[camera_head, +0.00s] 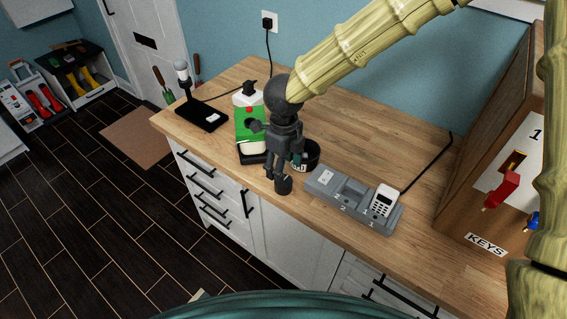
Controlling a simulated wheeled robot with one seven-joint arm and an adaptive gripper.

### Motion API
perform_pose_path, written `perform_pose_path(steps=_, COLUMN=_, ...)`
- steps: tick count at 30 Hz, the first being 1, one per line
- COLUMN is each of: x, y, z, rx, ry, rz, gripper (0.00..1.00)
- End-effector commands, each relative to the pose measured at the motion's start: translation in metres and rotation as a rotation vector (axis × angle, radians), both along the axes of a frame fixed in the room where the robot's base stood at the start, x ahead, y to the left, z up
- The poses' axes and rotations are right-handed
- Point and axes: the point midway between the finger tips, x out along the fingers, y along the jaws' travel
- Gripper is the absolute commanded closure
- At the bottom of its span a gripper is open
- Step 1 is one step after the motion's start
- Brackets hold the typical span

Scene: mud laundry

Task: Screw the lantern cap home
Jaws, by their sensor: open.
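My gripper (281,184) is dark grey and hangs from the pale ribbed arm, pointing down over the front part of the wooden worktop. It is open, and I see nothing held in it. A black round container (311,156) with a white label stands just behind and right of it, partly hidden by the gripper. A teal piece shows there too. An upright dark stem with a pale rounded head (181,68) stands by a flat black base (203,114) at the left end. I cannot tell which thing is the lantern or its cap.
A wooden key cabinet (483,150) stands far right. The worktop's back middle (370,135) is clear.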

Motion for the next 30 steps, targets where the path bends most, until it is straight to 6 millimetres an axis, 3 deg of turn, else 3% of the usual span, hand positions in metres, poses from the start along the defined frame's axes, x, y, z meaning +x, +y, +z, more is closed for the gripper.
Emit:
perform_pose_path(steps=3, x=0.002, y=0.001, z=-0.020, rx=-0.001, ry=0.003, rz=0.001, gripper=0.40)
perform_pose_path(steps=15, x=0.003, y=0.002, z=-0.054, rx=-0.001, ry=0.004, rz=0.004, gripper=0.40)
perform_pose_path(steps=30, x=0.003, y=0.002, z=-0.063, rx=0.000, ry=0.003, rz=0.004, gripper=0.40)
